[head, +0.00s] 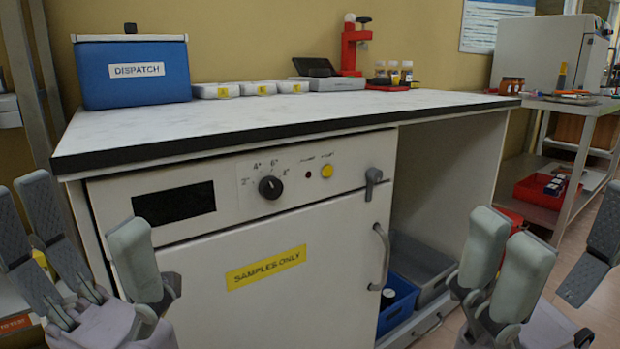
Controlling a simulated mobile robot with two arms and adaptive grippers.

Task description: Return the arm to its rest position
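My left gripper (84,212) is at the lower left, in front of the left end of the white cabinet (300,320). Its fingers are spread apart with nothing between them. My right gripper (562,222) is at the lower right, in front of the gap between the bench and the metal shelf. Its fingers are also spread and empty. Both grippers point upward and appear apart from the furniture. The rest of both arms is out of the picture, so their full pose does not show.
The bench top (300,118) carries a blue DISPATCH box (135,72), white lettered cases, a red stand (352,47) and small bottles. The cabinet door is shut, with a handle (381,257) sticking out. A metal shelf (583,109) stands right.

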